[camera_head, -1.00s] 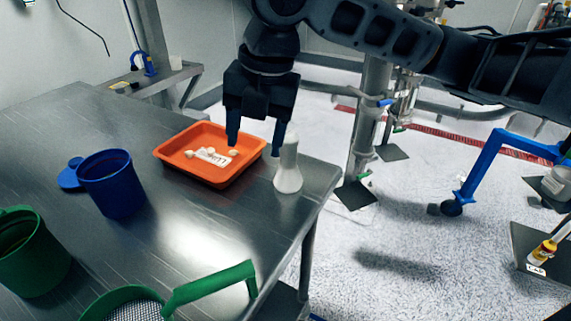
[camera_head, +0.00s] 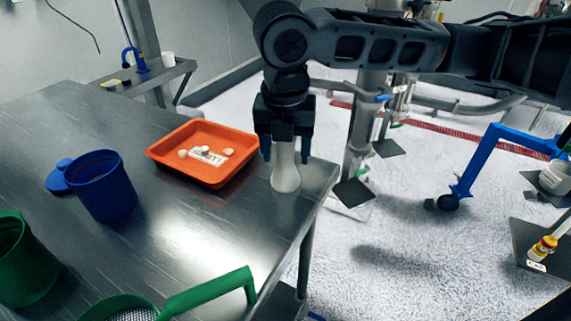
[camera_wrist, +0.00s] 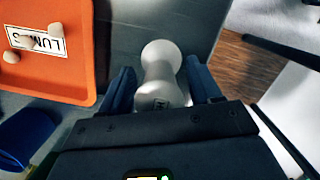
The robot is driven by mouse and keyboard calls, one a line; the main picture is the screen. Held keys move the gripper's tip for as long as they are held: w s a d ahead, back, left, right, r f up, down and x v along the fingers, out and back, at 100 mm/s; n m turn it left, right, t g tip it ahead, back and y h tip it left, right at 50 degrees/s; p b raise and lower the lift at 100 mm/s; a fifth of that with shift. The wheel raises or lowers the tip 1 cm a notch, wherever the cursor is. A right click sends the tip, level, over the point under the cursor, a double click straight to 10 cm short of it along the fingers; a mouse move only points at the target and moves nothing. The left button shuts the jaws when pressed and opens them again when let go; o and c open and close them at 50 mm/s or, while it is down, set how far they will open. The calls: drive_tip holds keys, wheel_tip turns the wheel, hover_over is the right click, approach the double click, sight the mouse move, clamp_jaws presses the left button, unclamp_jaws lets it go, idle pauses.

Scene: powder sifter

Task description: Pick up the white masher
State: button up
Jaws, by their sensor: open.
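The white masher (camera_head: 286,176) stands upright on the metal table near its right edge, just right of the orange tray. My gripper (camera_head: 286,157) points down over it, with one finger on each side of its upper part. The top of the masher is hidden behind the gripper in the head view. In the wrist view the masher (camera_wrist: 161,75) lies between the two open fingers (camera_wrist: 163,88), with a visible gap to each finger.
The orange tray (camera_head: 165,153) holds several pale lumps and a label. A blue cup (camera_head: 105,190), a green jug (camera_head: 22,265) and a green-handled sieve (camera_head: 205,291) stand on the metal table (camera_head: 185,235). The table's right edge is close to the masher.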

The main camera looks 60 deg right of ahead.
drive_tip(key=shift+f, duration=0.5)
clamp_jaws()
